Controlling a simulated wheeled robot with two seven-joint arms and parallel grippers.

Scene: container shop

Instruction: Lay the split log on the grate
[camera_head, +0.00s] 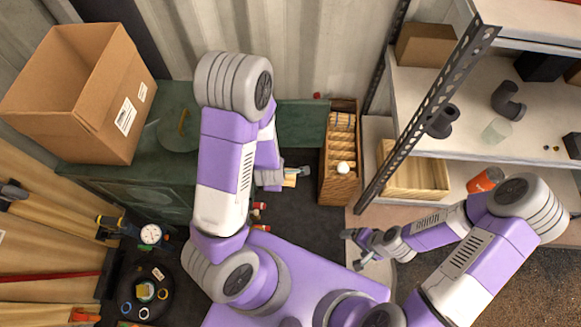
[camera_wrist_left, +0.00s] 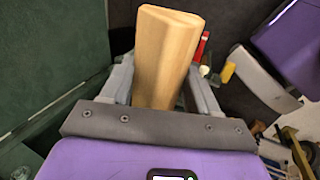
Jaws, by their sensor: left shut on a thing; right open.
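The split log (camera_wrist_left: 165,50) is a pale wooden piece with flat sides. In the left wrist view it stands between the fingers of my left gripper (camera_wrist_left: 162,88), which is shut on it. In the head view my left gripper (camera_head: 288,177) is partly behind my left arm, and only a small pale end of the log (camera_head: 290,181) shows, in front of the green metal body. My right gripper (camera_head: 353,250) is open and empty, low at the right of centre. I cannot make out a grate in either view.
A dark green cabinet-like body (camera_head: 130,190) stands at the left with an open cardboard box (camera_head: 75,95) on top. A wooden crate (camera_head: 337,180) with several pieces stands right of the left gripper. Metal shelves (camera_head: 430,100) fill the right. Small items lie on the dark floor.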

